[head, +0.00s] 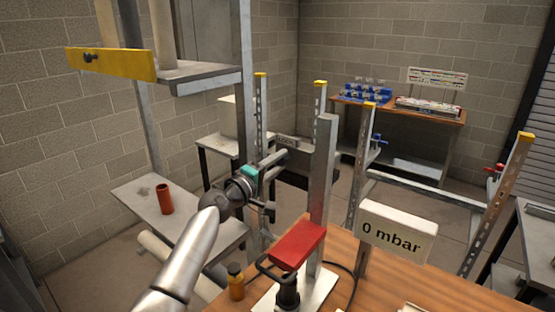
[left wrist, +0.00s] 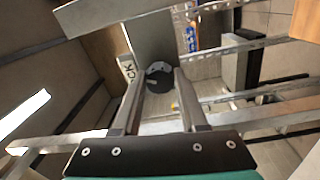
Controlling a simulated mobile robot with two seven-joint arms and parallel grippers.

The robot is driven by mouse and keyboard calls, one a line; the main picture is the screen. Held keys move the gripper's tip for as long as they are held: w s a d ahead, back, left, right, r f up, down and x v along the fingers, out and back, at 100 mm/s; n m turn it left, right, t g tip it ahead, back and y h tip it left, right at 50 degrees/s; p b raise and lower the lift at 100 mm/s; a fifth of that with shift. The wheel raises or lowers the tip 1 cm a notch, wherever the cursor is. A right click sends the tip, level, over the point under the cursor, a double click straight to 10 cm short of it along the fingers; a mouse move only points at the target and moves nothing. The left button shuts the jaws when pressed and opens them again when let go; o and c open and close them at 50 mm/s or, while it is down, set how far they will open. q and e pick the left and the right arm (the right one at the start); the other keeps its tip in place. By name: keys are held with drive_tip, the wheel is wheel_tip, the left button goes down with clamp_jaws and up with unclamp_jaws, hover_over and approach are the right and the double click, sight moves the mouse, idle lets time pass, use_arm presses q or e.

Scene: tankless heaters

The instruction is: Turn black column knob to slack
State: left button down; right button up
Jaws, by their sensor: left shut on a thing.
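A pale label (left wrist: 127,68) beside the knob shows the letters "CK"; the rest is hidden. In the head view the knob is hidden by the gripper. My right gripper is not in view.
A red block (head: 298,246) on a stand and a sign reading "0 mbar" (head: 397,232) are near the wooden table (head: 345,270). A red-brown cylinder (head: 164,199) stands on a grey shelf at left.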

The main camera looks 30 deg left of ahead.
use_arm(q)
drive_tip(key=shift+r+n+p, duration=0.1)
drive_tip(key=shift+n+p, duration=0.2)
drive_tip(key=shift+n, duration=0.6)
drive_tip(key=shift+c, duration=2.2)
unclamp_jaws()
drive_tip(key=shift+s, duration=0.55)
drive_tip(key=s+a+b, duration=0.1)
drive_tip(key=s+b, duration=0.1)
drive_tip(key=s, duration=1.2)
drive_tip(key=shift+f, duration=0.35)
drive_tip(key=shift+f, duration=0.1)
